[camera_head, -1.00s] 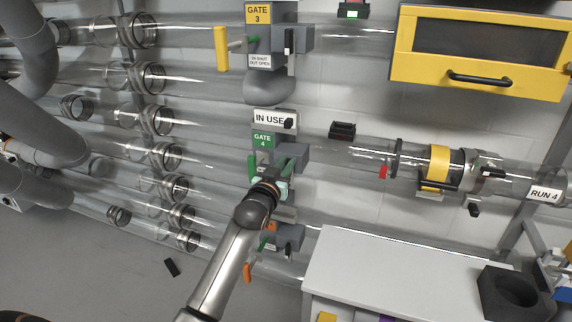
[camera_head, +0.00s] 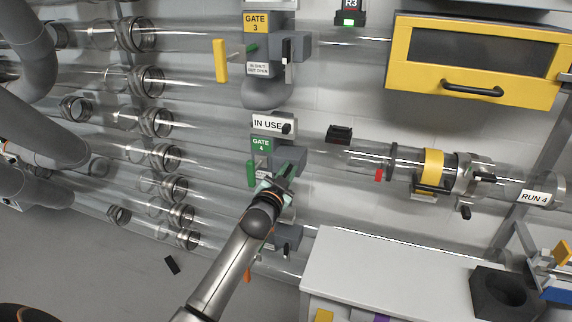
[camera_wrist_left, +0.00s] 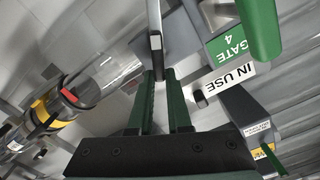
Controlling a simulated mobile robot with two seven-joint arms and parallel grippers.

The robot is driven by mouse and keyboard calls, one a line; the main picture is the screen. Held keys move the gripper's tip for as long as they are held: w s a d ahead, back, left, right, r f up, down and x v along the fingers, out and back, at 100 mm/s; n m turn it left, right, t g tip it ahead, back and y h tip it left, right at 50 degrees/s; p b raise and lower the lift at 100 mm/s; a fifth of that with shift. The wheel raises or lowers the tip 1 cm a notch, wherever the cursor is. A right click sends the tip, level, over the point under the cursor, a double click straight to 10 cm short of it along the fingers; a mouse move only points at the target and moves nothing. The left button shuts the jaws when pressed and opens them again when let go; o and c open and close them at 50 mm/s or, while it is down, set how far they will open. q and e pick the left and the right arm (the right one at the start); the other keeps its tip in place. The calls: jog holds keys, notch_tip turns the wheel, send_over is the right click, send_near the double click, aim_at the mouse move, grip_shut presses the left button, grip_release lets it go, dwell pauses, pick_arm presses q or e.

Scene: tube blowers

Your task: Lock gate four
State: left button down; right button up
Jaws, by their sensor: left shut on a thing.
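Gate four is a grey housing (camera_head: 293,157) on a clear tube, with a green GATE 4 label (camera_head: 261,146). Its green pull handle (camera_head: 251,173) hangs at the housing's left; it also shows large in the left wrist view (camera_wrist_left: 262,28). An IN USE sign (camera_head: 268,123) is above. My left gripper (camera_head: 289,172) is at the front of the housing, right of the handle. In the left wrist view its dark green fingers (camera_wrist_left: 159,76) are shut on a narrow grey lever (camera_wrist_left: 156,42) with a pale end. My right gripper is not in view.
Gate three (camera_head: 257,22) with a yellow handle (camera_head: 220,60) is above. Another gate (camera_head: 288,236) with an orange handle (camera_head: 247,272) is just below, partly behind my arm. A yellow cabinet (camera_head: 400,70) is upper right; a white worktop (camera_head: 390,270) is lower right.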

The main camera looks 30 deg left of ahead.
pick_arm(q)
jog(key=m, duration=0.4)
jog(key=d+f+m, duration=0.1)
jog(key=m, duration=0.3)
jog(key=f+m+p, duration=0.1)
jog(key=m, duration=0.3)
jog(key=shift+w+d+f, duration=0.15)
jog(key=shift+m, duration=0.3)
jog(key=c, duration=0.9)
grip_release()
jog(key=shift+o, duration=0.2)
jog(key=v, duration=1.2)
jog(key=shift+s+p, duration=0.3)
jog(key=shift+p, duration=0.05)
